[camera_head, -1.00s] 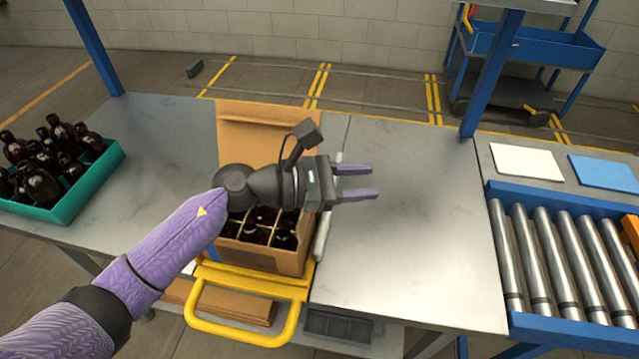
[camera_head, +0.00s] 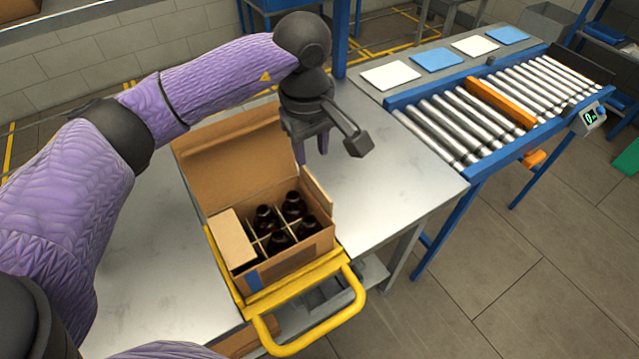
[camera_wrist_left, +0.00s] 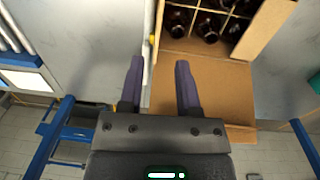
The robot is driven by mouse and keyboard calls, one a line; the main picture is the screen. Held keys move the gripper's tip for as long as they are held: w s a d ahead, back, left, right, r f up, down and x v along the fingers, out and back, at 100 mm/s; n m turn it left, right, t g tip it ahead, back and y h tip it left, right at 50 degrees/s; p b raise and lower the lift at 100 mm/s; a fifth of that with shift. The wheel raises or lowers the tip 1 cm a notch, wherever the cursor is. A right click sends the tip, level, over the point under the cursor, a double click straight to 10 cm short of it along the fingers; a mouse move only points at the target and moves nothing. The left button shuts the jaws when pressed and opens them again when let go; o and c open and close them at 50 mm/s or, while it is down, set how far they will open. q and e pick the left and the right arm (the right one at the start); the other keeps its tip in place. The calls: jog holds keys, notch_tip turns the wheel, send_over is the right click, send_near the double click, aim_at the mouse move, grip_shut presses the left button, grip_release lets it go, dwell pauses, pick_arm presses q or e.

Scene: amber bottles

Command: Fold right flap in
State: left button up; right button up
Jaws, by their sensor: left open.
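An open cardboard box (camera_head: 296,262) stands on the bench, with dark amber bottles (camera_head: 280,240) in its divided cells. Its back flap (camera_head: 225,165) stands up, leaning away. A left panel (camera_head: 232,238) lies across the box's left side. The right flap (camera_head: 317,198) shows as a narrow panel at the right edge; its exact angle is hard to tell. My left gripper (camera_head: 312,155) is open and empty, fingers pointing down by the far right corner. In the left wrist view, its fingers (camera_wrist_left: 158,64) are beside the box's edge, one overlapping the back flap (camera_wrist_left: 215,90). My right gripper is not in view.
A yellow tubular handle frame (camera_head: 355,305) sits at the box's front. Bare metal bench (camera_head: 385,185) lies to the right, then a roller conveyor (camera_head: 450,130) with an orange bar (camera_head: 500,103). White and blue pads (camera_head: 390,76) lie behind.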

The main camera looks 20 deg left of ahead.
aim_at(315, 181)
pick_arm(q)
jog(key=f, duration=0.8)
jog(key=shift+w+d+f+b, duration=0.2)
jog(key=shift+f+b, duration=0.15)
jog(key=shift+b, duration=0.05)
grip_shut()
